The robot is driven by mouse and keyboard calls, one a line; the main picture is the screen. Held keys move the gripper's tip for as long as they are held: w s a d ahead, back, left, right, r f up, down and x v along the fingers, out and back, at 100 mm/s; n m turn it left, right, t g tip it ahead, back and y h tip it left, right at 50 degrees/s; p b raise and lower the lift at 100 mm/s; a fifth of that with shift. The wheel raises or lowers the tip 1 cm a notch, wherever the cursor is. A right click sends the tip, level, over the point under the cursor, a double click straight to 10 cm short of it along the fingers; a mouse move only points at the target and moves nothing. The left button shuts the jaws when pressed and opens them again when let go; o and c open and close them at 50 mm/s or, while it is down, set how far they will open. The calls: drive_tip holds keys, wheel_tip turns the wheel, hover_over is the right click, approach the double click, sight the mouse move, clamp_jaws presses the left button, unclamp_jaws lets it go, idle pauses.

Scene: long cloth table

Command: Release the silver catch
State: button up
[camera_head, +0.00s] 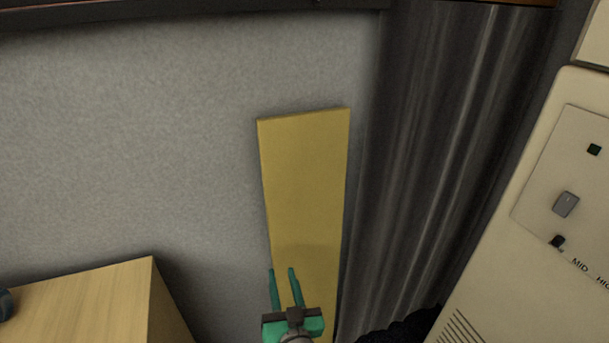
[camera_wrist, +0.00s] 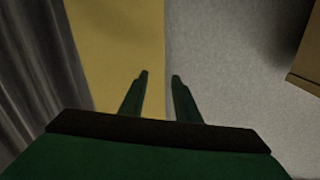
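I cannot make out a silver catch in either view. My gripper (camera_head: 281,270) is green with two slim fingers, low in the middle of the head view. The fingers stand apart with nothing between them, and they also show in the wrist view (camera_wrist: 160,76). In the head view they overlap a flat yellow board (camera_head: 305,180) that stands upright against the grey wall. The board fills the upper left middle of the wrist view (camera_wrist: 115,45). I cannot tell how far the fingertips are from it.
A cream appliance (camera_head: 490,250) with a grey switch (camera_head: 565,204) and a small dark knob (camera_head: 557,242) stands at the right. Dark curtain-like folds (camera_head: 440,130) hang between it and the board. A wooden box-like piece (camera_head: 90,300) is at the lower left.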

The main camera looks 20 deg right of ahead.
drive_tip(key=w+d+r+n+y, duration=0.1)
drive_tip(key=w+d+r+n, duration=0.15)
drive_tip(key=r, duration=0.85)
drive_tip(key=w+d+r+n+t+y, duration=0.1)
drive_tip(key=w+d+r, duration=0.3)
drive_tip(key=r, duration=0.7)
drive_tip(key=w+d+r+n+y, duration=0.1)
drive_tip(key=w+d+r, duration=0.25)
drive_tip(key=r, duration=0.75)
drive_tip(key=s+r+n, duration=0.2)
drive_tip(key=s+r, duration=0.2)
drive_tip(key=r, duration=0.6)
drive_tip(key=s+r+n, duration=0.2)
drive_tip(key=s+r, duration=0.2)
drive_tip(key=r, duration=0.6)
drive_tip(key=s+r+n, duration=0.3)
drive_tip(key=s+r, duration=0.2)
drive_tip(key=r, duration=0.5)
drive_tip(key=shift+m+g+h, duration=0.25)
drive_tip(key=shift+g+h, duration=0.15)
drive_tip(key=w, duration=0.7)
drive_tip(key=w+a, duration=0.1)
drive_tip(key=w, duration=0.3)
drive_tip(key=shift+w+a+f, duration=0.1)
drive_tip(key=shift+f, duration=0.1)
clamp_jaws()
